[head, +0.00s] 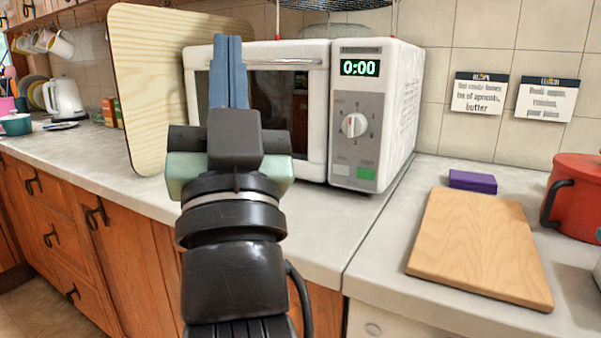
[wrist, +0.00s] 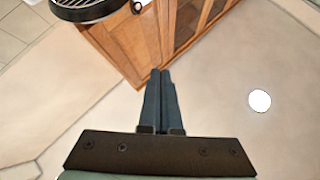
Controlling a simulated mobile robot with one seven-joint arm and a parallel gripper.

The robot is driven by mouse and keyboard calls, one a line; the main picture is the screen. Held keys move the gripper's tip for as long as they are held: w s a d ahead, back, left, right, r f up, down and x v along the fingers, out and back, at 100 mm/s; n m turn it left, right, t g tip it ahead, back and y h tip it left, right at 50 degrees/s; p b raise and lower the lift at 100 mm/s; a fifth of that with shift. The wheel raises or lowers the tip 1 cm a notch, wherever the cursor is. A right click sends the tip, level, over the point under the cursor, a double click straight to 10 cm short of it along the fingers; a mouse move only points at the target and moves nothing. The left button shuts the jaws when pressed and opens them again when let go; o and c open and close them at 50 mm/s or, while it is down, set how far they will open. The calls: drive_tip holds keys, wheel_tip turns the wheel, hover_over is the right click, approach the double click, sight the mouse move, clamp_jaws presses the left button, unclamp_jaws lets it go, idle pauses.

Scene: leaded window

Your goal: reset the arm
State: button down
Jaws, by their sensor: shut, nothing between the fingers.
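My gripper (head: 229,70) points upward in the head view, in front of the white microwave (head: 400,105). Its two blue-grey fingers are together with nothing between them. The wrist view shows the same shut fingers (wrist: 161,88), with wooden cabinet doors (wrist: 190,25) and a pale surface beyond them. My arm and gripper hide part of the microwave's door. The microwave shows 0:00 on its display.
A large wooden board (head: 150,80) leans upright left of the microwave. A cutting board (head: 480,245), a purple block (head: 473,181) and a red pot (head: 575,195) sit on the right counter. A white kettle (head: 64,100) stands far left.

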drive_tip(key=s+d+r+t+h, duration=0.1)
drive_tip(key=s+d+r+h, duration=0.2)
drive_tip(key=s+d+h, duration=0.5)
wheel_tip(320, 180, up, 33)
drive_tip(key=a+y+p, duration=0.1)
drive_tip(key=y+p, duration=0.1)
drive_tip(key=p, duration=3.1)
drive_tip(key=shift+s+a+r+y+p, duration=0.2)
drive_tip(key=shift+s+a+y+p, duration=0.2)
